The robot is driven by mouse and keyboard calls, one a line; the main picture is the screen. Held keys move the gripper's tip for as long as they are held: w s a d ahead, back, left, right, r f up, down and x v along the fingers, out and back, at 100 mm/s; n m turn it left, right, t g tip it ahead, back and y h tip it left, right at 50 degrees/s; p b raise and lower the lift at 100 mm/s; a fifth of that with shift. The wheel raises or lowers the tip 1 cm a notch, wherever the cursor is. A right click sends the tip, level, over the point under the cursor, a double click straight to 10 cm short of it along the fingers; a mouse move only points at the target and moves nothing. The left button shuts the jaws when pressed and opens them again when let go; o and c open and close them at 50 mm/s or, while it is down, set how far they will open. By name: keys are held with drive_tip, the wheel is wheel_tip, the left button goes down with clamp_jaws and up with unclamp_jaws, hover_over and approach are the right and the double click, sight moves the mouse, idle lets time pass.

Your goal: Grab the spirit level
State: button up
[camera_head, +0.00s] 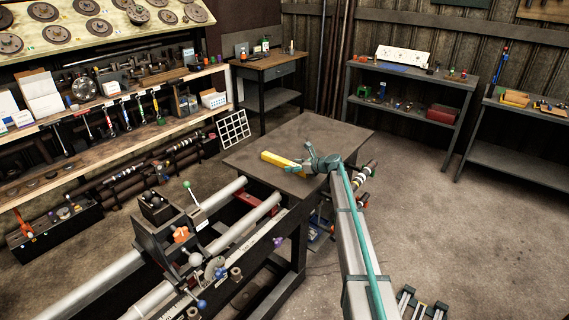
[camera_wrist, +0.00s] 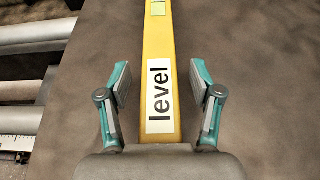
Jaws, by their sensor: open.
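The spirit level (camera_head: 283,161) is a long yellow bar lying on the dark flat table top (camera_head: 310,133). In the wrist view the level (camera_wrist: 157,45) runs up the middle and carries a white label reading "level" and a pale greenish window near the top edge. My gripper (camera_wrist: 160,82) is open, with one finger on each side of the bar and a visible gap on both sides. In the head view my gripper (camera_head: 310,163) is over the level's right end and hides that part. The height of the fingers above the table is hard to tell.
A lathe (camera_head: 195,250) with long metal rails stands in front and left of the table. Shelves with tools (camera_head: 110,115) line the left wall. A grey shelf unit (camera_head: 410,85) and a wooden workbench (camera_head: 270,65) stand behind. The table around the level is clear.

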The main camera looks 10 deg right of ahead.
clamp_jaws()
idle(0.3)
drive_tip(key=shift+r, duration=0.15)
